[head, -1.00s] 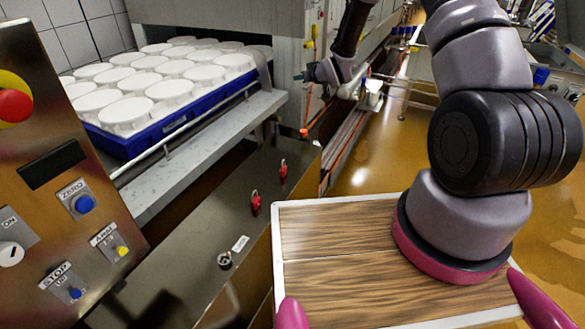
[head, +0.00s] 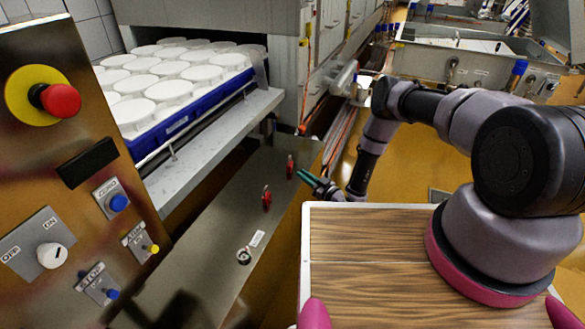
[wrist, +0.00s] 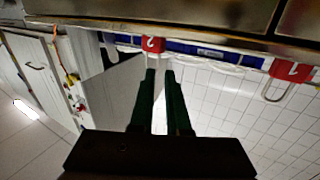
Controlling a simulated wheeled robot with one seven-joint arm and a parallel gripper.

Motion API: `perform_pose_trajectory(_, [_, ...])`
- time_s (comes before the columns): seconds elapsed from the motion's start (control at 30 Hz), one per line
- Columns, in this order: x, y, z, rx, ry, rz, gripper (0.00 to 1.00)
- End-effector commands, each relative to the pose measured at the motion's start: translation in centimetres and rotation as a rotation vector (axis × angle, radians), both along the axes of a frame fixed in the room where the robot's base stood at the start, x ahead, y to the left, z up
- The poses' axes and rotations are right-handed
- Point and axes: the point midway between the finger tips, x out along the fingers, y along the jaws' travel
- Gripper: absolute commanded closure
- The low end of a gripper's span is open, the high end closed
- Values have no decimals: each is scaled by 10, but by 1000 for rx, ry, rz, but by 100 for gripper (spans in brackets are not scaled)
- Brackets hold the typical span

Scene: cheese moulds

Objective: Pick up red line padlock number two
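Two red padlocks stand on the steel ledge in the head view. The farther padlock (head: 290,166) is nearest my gripper (head: 303,176). In the wrist view, the padlock marked 2 (wrist: 153,44) shows just beyond the fingertips, almost in line with them. My gripper (wrist: 160,74) is open and empty, with a narrow gap between its dark green fingers. The nearer padlock (head: 266,200) also shows in the wrist view (wrist: 290,70), off to the right; I cannot read its mark surely. Whether a fingertip touches padlock 2 is not clear.
The steel ledge (head: 205,255) also bears a small round fitting (head: 244,256) and a white label (head: 257,239). A blue tray (head: 180,124) of white moulds lies behind it. A control panel (head: 70,185) stands left. My wooden-topped base is at lower right.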

Motion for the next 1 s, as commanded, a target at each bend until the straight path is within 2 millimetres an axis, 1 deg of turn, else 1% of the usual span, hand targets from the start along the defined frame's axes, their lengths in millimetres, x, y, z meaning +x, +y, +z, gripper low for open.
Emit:
perform_pose_trajectory(0.03, [6,8,1,-1,-4,4,86])
perform_pose_trajectory(0.13, [18,18,1,-1,-1,3,86])
perform_pose_trajectory(0.37, [32,31,1,-1,0,1,86])
perform_pose_trajectory(0.57, [53,52,6,-1,-4,4,86])
perform_pose_trajectory(0.7, [65,61,5,-1,-1,1,86])
perform_pose_trajectory(0.97, [68,63,5,0,1,-1,86])
perform_pose_trajectory(1.0, [68,63,5,-1,1,-1,90])
